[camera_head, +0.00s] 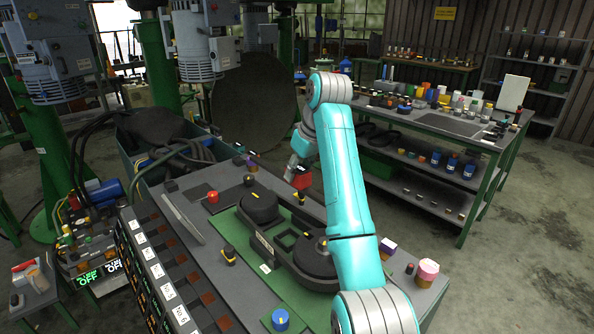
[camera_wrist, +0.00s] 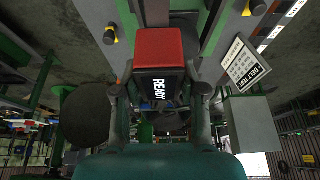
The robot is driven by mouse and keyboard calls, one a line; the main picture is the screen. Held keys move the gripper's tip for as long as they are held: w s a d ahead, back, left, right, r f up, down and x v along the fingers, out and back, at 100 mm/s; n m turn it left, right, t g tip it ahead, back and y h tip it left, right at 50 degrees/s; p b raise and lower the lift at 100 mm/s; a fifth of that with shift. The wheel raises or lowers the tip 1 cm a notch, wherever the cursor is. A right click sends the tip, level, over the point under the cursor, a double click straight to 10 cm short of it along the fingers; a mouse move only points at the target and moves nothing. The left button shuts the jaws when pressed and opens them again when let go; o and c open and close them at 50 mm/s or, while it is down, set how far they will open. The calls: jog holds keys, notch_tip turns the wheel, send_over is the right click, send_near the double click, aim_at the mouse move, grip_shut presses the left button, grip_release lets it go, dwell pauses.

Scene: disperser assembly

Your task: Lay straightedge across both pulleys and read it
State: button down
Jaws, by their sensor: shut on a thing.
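My gripper (camera_head: 297,165) is shut on a red and black block (camera_head: 301,181), held above the far side of the bench. In the wrist view the block (camera_wrist: 158,50) sits between the fingers, with a red top and a black face lettered READY. I cannot tell whether it is part of the straightedge; no long bar is clear. Two dark round pulleys stand on a green base: the far pulley (camera_head: 259,207) and the near pulley (camera_head: 317,262), partly hidden by my arm. Each has a yellow mark on top. The held block is apart from both.
A black and yellow knob (camera_head: 229,255), a blue knob (camera_head: 280,319) and a red piece (camera_head: 212,197) are on the bench. Another loaded bench (camera_head: 440,122) stands behind.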

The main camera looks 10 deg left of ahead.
notch_tip(320, 180, down, 8)
jog(key=shift+f, duration=0.2)
dwell(0.9)
dwell(0.4)
jog(key=c, duration=0.6)
grip_release()
jog(key=shift+f, duration=0.1)
notch_tip(320, 180, up, 10)
